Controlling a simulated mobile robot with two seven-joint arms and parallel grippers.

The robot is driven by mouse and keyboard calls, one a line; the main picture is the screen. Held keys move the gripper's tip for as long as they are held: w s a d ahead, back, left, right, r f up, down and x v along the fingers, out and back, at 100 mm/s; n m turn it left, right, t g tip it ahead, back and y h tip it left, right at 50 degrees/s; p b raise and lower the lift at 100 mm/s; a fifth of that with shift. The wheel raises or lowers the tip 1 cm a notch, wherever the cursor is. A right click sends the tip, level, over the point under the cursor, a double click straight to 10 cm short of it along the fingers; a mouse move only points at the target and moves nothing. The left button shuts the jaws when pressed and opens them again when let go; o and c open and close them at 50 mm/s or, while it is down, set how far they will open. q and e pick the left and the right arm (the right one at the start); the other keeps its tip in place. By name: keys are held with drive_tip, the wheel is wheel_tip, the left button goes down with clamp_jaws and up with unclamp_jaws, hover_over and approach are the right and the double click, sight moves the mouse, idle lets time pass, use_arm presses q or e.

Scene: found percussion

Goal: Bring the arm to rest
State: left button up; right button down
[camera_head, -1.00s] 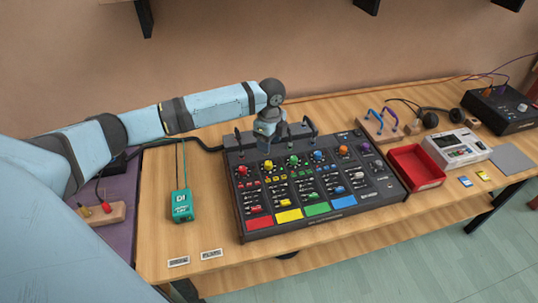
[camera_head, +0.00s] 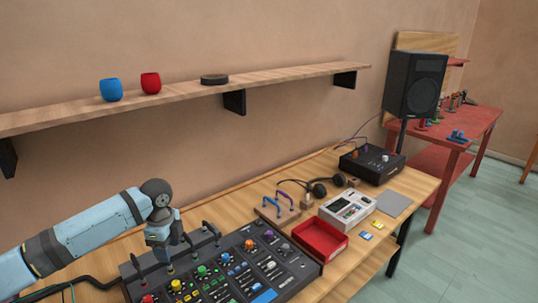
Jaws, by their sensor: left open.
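My left arm (camera_head: 85,238) comes in from the left, pale blue with dark joints. Its left gripper (camera_head: 168,264) points down at the back edge of the black mixer (camera_head: 290,266), among the dark cable plugs there. The jaws are open and nothing shows between them. The fingertips are small and partly lost against the mixer, so I cannot tell whether they touch it. The front of the mixer is cut off by the bottom of the picture. My right gripper is out of view.
A red tray (camera_head: 320,240), a white device (camera_head: 347,210), headphones (camera_head: 325,187) and a black box (camera_head: 372,164) stand right of the mixer. A speaker (camera_head: 414,85) stands far right.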

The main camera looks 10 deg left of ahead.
use_arm(q)
drive_tip(key=shift+n+t+h, duration=0.4)
drive_tip(key=shift+n+h, duration=0.2)
drive_tip(key=shift+n, duration=0.1)
drive_tip(key=s+d+f, duration=0.2)
drive_tip(key=d, duration=0.1)
drive_tip(key=s+d+f, duration=0.3)
drive_tip(key=d, duration=0.1)
drive_tip(key=s+d+f, duration=0.2)
drive_tip(key=s+d, duration=0.1)
drive_tip(key=d, duration=0.1)
drive_tip(key=shift+f, duration=0.15)
drive_tip(key=s+d+f+n+t+h, duration=0.1)
drive_tip(key=s+d+f+n, duration=0.15)
drive_tip(key=s+d, duration=0.45)
drive_tip(key=s+a+r+n+t+y, duration=0.1)
drive_tip(key=s+a+n, duration=0.4)
drive_tip(key=s, duration=0.5)
drive_tip(key=s+a+r+n+t+y, duration=0.1)
drive_tip(key=s+a+r+n, duration=0.15)
drive_tip(key=s+n, duration=0.55)
drive_tip(key=w+d+f+m+t+h+p, duration=0.2)
drive_tip(key=w+d+f+t+h+p, duration=0.1)
drive_tip(key=w+d+f+t+p, duration=0.2)
wheel_tip(320, 180, down, 2)
drive_tip(key=d+t+p, duration=0.1)
drive_tip(key=t+p, duration=0.1)
drive_tip(key=shift+w+t+p, duration=0.2)
drive_tip(key=shift+t+p, duration=0.1)
drive_tip(key=shift+d, duration=0.1)
